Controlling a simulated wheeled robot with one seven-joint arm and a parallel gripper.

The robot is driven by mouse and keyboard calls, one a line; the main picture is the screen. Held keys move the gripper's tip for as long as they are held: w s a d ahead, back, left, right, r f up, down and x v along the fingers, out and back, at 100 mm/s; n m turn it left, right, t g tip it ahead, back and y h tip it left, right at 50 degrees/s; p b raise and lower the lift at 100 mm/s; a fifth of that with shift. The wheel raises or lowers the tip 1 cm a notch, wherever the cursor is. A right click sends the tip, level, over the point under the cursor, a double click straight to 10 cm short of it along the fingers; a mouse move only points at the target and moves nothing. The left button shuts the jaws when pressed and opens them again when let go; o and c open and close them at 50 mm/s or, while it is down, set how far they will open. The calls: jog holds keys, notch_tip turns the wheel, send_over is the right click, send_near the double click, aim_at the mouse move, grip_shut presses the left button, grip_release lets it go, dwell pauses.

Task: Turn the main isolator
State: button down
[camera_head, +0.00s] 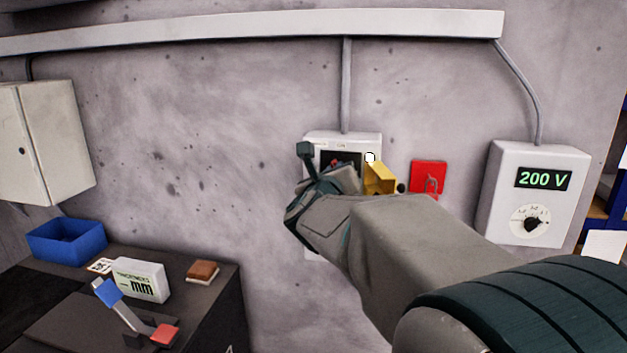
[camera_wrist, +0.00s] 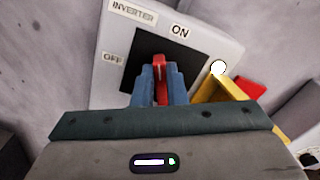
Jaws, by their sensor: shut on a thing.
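The inverter box (camera_head: 370,140) is a pale box on the wall, partly hidden behind my arm in the head view. In the wrist view its face (camera_wrist: 215,45) carries the labels INVERTER, ON at the top and OFF at the left, around a black plate (camera_wrist: 190,65). The red isolator handle (camera_wrist: 160,72) stands on that plate, its tip pointing up in the picture. My gripper (camera_wrist: 159,85) has its blue fingers on both sides of the handle and is shut on it. In the head view, my gripper (camera_head: 335,175) is at the box front; the handle is mostly hidden there.
A yellow bracket-like part (camera_head: 378,178) with a white round knob sits right of the isolator, close to my gripper. A red plate with a padlock (camera_head: 429,178) and a 200 V meter box (camera_head: 530,195) hang further right. A bench with a blue bin (camera_head: 67,240) stands lower left.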

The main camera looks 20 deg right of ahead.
jog(key=n, duration=0.4)
jog(key=f+n, duration=0.1)
jog(key=n, duration=0.3)
jog(key=a+n+b, duration=0.1)
jog(key=n, duration=0.3)
jog(key=shift+w+f+n, duration=0.15)
jog(key=shift+w+n, duration=0.1)
jog(key=shift+n, duration=0.15)
dwell(0.3)
jog(key=c, duration=1.5)
grip_release()
jog(key=shift+o, duration=0.2)
jog(key=v, duration=1.3)
jog(key=shift+s+a, duration=0.25)
jog(key=shift+s, duration=0.1)
